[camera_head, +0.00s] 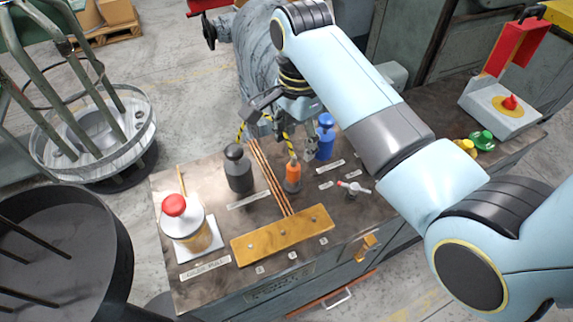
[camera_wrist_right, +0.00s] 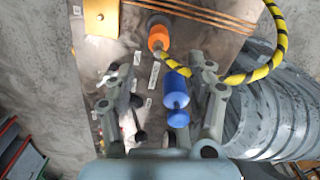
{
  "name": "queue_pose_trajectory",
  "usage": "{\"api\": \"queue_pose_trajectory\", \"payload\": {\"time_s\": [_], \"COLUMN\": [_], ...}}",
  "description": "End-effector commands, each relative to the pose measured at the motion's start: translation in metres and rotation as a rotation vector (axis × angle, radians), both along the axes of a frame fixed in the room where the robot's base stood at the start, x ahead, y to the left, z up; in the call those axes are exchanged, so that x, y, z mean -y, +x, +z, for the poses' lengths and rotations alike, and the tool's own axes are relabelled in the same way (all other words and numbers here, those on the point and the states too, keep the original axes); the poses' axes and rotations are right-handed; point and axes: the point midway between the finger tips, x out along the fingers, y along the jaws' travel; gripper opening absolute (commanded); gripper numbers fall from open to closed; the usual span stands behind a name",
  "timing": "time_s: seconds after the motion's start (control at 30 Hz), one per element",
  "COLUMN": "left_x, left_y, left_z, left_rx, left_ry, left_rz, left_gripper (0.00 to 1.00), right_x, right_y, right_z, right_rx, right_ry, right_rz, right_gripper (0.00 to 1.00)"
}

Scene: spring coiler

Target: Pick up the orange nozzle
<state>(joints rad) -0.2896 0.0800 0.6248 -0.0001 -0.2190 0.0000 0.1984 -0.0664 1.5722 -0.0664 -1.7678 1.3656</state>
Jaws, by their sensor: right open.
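The orange nozzle (camera_head: 293,172) stands upright on the bench in a dark grey base, with a yellow-and-black striped hose at its top. It also shows in the right wrist view (camera_wrist_right: 158,38), at the top middle beyond my fingers. My right gripper (camera_head: 284,146) is open above and behind the nozzle, apart from it. In the right wrist view, my open right gripper (camera_wrist_right: 165,98) has a blue bottle (camera_wrist_right: 177,93) showing between its fingers; I cannot tell that they touch. My left gripper is not in view.
The blue bottle (camera_head: 325,138) stands right of the nozzle. A dark bottle (camera_head: 238,170) and copper rods (camera_head: 268,175) are left of it. A brass plate (camera_head: 283,235) lies in front. A red-capped jar (camera_head: 185,224) stands at the left.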

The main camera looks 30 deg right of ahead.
Motion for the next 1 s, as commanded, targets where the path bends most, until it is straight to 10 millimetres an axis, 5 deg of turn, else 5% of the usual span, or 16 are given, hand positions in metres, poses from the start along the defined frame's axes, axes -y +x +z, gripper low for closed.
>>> {"api": "queue_pose_trajectory", "payload": {"time_s": [0.3, 0.7, 1.0], "left_x": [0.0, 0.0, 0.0], "left_y": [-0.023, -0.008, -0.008], "left_z": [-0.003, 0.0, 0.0], "left_rx": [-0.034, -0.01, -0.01], "left_ry": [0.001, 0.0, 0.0], "left_rz": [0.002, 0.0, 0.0], "left_gripper": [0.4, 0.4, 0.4], "right_x": [0.0, -0.008, -0.008], "right_y": [-0.001, -0.003, -0.002], "right_z": [-0.046, -0.096, -0.101], "right_rx": [-0.003, -0.003, -0.001], "right_ry": [-0.001, -0.001, 0.0], "right_rz": [0.0, -0.001, -0.001], "right_gripper": [0.55, 0.55, 0.54]}}
